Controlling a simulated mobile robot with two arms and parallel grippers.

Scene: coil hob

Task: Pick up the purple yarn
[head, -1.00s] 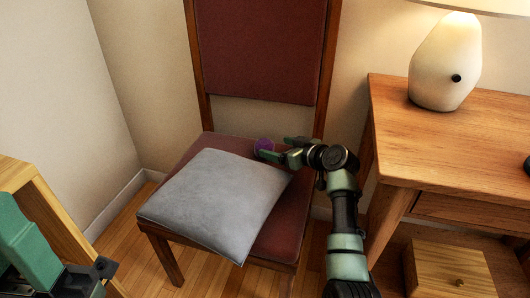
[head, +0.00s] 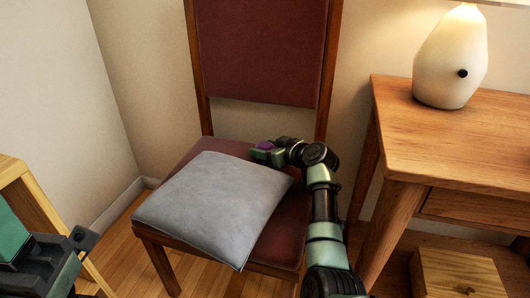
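The purple yarn (head: 264,146) is a small ball at the back of the red chair seat, behind the grey cushion. Only a little of it shows, as my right gripper (head: 266,149) covers much of it. The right gripper's fingers point left, one on the near side of the yarn and one on the far side. I cannot tell whether they press on it. My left gripper (head: 82,244) is at the lower left, away from the yarn, partly cut off by the frame; its opening is unclear.
A grey cushion (head: 213,205) lies on the chair (head: 284,228), close in front of the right gripper. The chair's backrest (head: 262,50) rises behind. A wooden desk (head: 430,140) with a white lamp (head: 450,60) stands at the right, near my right arm. A wooden box (head: 460,272) is below.

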